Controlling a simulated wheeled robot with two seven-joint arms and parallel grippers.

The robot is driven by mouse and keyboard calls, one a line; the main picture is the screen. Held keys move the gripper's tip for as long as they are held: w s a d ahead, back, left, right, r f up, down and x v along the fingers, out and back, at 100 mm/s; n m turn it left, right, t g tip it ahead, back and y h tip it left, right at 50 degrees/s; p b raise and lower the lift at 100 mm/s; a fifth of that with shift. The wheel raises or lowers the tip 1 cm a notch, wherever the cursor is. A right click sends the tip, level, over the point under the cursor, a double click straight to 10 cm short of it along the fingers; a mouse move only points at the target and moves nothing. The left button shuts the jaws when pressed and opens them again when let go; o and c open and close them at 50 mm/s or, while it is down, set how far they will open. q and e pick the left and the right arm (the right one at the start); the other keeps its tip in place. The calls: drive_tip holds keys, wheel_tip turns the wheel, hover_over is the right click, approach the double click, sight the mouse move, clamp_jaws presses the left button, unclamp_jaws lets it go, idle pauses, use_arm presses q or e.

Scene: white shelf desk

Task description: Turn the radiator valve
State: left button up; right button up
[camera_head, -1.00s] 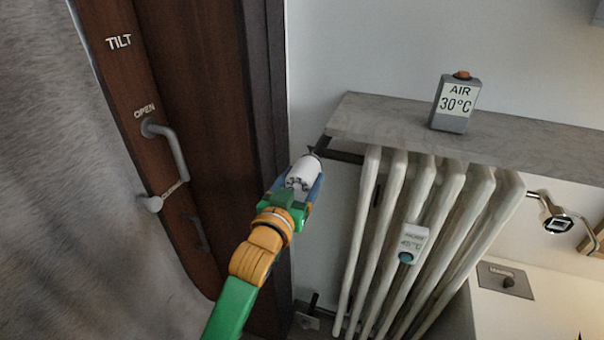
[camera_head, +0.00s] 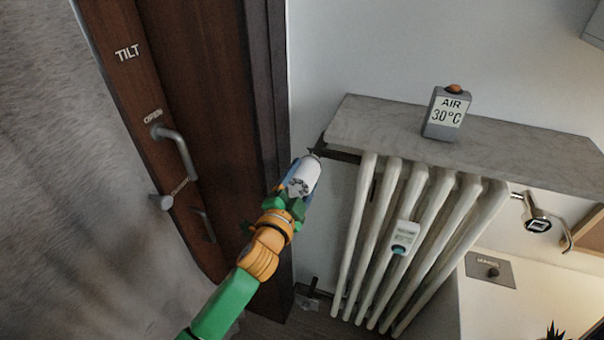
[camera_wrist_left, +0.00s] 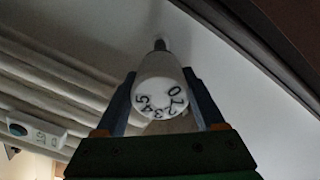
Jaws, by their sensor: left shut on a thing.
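The radiator valve is a white knob (camera_head: 305,176) at the upper left end of the radiator (camera_head: 398,235). In the left wrist view the knob (camera_wrist_left: 158,85) faces me with dark numbers from 0 to 5 around its end, the 0 at right and the 5 at left. My left gripper (camera_head: 303,182) is shut on the knob, with one blue finger on each side of it. The left wrist view shows the same fingers of my gripper (camera_wrist_left: 160,100) flanking the knob. My right gripper is not in view.
A small white device (camera_head: 404,238) hangs on the radiator's ribs. A brown door frame (camera_head: 262,100) and a door handle (camera_head: 178,148) are close at left.

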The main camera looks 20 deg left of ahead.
sight(298, 187)
use_arm(q)
drive_tip(key=shift+r+m+p, duration=0.1)
drive_tip(key=shift+m+p, duration=0.55)
drive_tip(key=shift+m, duration=1.65)
drive_tip(key=o, duration=1.3)
drive_tip(key=shift+o, duration=0.2)
drive_tip(key=s+b, duration=0.1)
drive_tip(key=s, duration=0.5)
drive_tip(key=shift+s+a, duration=0.1)
drive_tip(key=shift+a, duration=0.05)
drive_tip(key=shift+s, duration=0.5)
drive_tip(key=shift+w, duration=0.1)
